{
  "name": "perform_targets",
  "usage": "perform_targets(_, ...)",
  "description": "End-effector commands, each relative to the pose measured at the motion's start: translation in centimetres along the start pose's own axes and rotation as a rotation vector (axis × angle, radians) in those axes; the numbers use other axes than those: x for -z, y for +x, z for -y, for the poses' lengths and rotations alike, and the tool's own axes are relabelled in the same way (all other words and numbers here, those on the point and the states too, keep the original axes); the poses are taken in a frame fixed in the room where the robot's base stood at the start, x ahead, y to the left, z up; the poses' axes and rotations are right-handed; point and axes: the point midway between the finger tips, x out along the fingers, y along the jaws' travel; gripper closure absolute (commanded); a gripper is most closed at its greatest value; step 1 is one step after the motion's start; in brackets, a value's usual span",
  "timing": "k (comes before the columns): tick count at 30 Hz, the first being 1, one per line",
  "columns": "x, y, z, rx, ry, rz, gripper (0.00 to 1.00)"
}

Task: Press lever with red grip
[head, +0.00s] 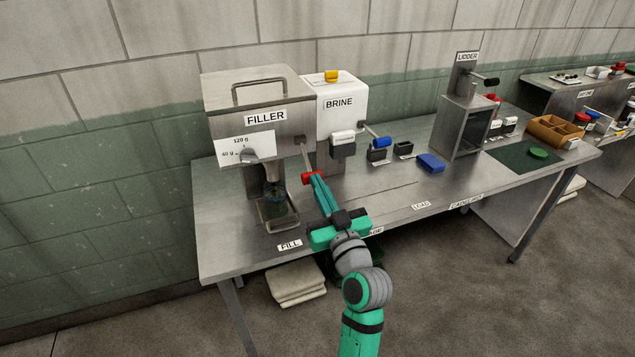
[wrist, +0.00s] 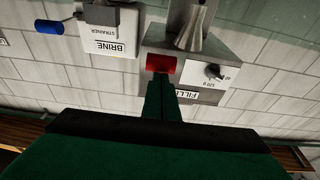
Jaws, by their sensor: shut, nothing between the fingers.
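The lever's red grip (head: 312,177) is on the front right of the grey FILLER machine (head: 262,88), on a metal arm (head: 304,152) that slopes down toward me. My gripper (head: 319,183) is shut and empty, its green fingertips at the red grip. In the wrist view the red grip (wrist: 161,63) sits right at the tips of my closed fingers (wrist: 162,85). I cannot tell whether they touch it. A jar with green contents (head: 275,194) stands under the filler spout on a small tray (head: 279,224).
The white BRINE box (head: 342,104) stands right of the filler, with a blue-gripped handle (head: 381,142) near it. A blue block (head: 430,163) lies on the metal table (head: 395,198). The LIDDER frame (head: 463,125) stands further right. The table's front middle is clear.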

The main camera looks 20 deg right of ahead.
Motion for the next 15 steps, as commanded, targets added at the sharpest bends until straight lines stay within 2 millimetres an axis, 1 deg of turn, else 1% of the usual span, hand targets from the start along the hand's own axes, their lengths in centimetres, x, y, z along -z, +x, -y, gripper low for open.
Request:
perform_targets(1, -1.0, 0.1, -0.1, 0.0, 0.003, 0.017, 1.0)
perform_targets(3, -1.4, 0.1, -0.1, 0.0, 0.003, 0.02, 1.0)
perform_targets(9, -1.9, 0.2, 0.0, 0.002, 0.004, 0.028, 1.0)
perform_targets(15, -2.0, 0.1, 0.1, 0.002, 0.004, 0.03, 1.0)
